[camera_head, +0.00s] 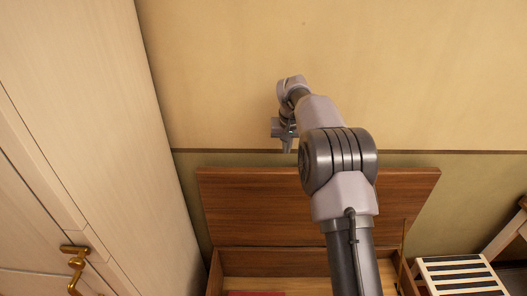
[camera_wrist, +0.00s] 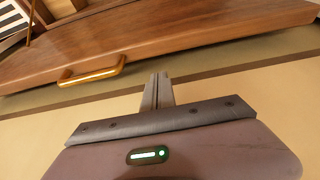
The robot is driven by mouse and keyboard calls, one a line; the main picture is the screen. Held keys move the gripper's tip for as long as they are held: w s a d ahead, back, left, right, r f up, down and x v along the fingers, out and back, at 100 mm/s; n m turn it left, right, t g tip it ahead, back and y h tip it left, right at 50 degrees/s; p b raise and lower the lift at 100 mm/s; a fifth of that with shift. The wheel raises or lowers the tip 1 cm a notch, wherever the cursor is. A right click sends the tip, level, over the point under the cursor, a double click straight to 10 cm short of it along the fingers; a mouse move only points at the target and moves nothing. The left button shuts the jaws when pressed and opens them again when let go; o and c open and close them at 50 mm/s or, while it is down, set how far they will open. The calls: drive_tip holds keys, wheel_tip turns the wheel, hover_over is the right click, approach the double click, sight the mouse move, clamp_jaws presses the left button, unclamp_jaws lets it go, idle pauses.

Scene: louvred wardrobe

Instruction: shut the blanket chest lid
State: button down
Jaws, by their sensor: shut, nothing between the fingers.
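The blanket chest's wooden lid (camera_head: 250,205) stands raised, open, against the wall in the head view. Below it is the open chest (camera_head: 270,262), with something red just visible inside at the bottom of the picture. My gripper (camera_head: 288,147) is above the lid's upper edge, left of its middle, close to the wall; my arm hides part of the lid. In the wrist view my gripper (camera_wrist: 158,78) has its fingers together with nothing between them. The lid (camera_wrist: 190,32) lies across the top of that view, with a brass-coloured handle (camera_wrist: 92,74) on its edge, left of the fingertips, apart from them.
A pale wardrobe (camera_head: 90,110) with a brass handle (camera_head: 76,265) stands close on the left. A slatted stool (camera_head: 460,275) is at the lower right, beside the chest. The wall (camera_head: 420,70) behind is bare.

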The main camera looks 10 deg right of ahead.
drive_tip(key=b+x, duration=0.2)
drive_tip(key=x, duration=0.6)
drive_tip(key=shift+w+d+f, duration=0.1)
drive_tip(key=shift+d+f, duration=0.1)
drive_tip(key=shift+f, duration=0.15)
